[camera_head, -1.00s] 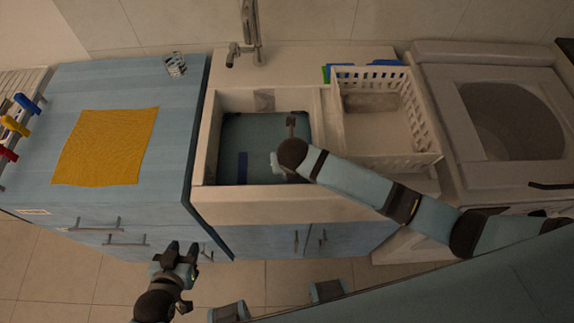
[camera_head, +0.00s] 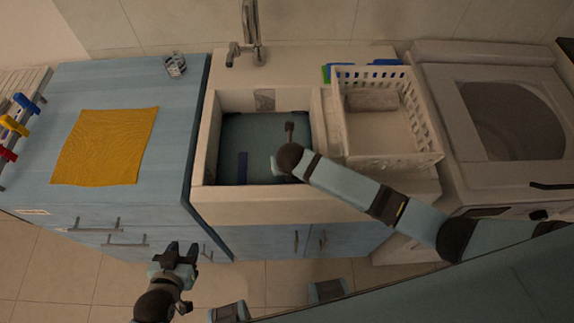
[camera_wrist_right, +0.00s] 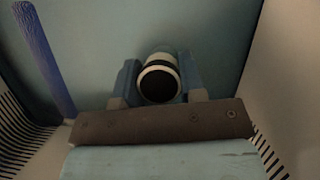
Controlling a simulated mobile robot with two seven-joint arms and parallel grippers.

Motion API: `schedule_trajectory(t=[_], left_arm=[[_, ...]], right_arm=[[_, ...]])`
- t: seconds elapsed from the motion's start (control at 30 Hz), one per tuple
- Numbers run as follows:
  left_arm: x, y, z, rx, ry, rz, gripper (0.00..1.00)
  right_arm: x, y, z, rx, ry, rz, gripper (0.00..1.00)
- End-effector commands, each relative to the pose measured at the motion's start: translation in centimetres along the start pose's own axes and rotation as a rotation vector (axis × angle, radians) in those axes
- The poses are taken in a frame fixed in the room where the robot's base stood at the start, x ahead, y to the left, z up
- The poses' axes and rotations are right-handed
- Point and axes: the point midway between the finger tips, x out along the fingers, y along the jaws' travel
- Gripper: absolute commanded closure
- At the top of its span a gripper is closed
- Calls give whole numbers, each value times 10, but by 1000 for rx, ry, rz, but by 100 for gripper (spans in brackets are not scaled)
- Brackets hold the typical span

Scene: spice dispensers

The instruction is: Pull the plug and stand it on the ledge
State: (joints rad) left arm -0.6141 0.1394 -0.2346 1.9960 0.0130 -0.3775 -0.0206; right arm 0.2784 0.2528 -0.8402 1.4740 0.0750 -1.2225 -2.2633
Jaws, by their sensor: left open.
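The sink (camera_head: 205,140) holds dark bluish water, and my right arm reaches into it. The right hand (camera_head: 277,165) is low over the basin, and its fingertips are hidden in the head view. In the right wrist view, the right gripper's two blue fingers (camera_wrist_right: 160,92) close against both sides of a short white cylinder with a dark band and dark round end, apparently the plug (camera_wrist_right: 150,58). The plug cannot be made out in the head view. My left gripper (camera_head: 182,250) is open and empty, in front of the blue counter.
A blue stick (camera_head: 242,167) stands in the sink's left part, and also shows in the wrist view (camera_wrist_right: 45,60). A white basket (camera_head: 435,140) is right of the sink, a tap (camera_head: 250,30) behind. A yellow cloth (camera_head: 105,145) and a glass (camera_head: 175,64) are on the left counter.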

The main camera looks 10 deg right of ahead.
Motion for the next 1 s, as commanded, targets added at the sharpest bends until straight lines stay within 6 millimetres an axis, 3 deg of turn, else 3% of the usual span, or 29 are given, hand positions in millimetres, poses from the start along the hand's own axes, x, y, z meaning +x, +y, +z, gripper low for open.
schedule_trajectory(t=[0.03,0.1,0.13,1.0], left_arm=[[0,0,0,0,0,0,57],[0,0,0,0,0,0,57],[0,0,0,0,0,1,57],[-10,1,-13,0,-4,1,57]], right_arm=[[0,0,0,0,0,0,65],[0,0,0,0,0,0,81],[0,0,0,0,0,0,83],[-13,0,6,0,-1,0,83]])
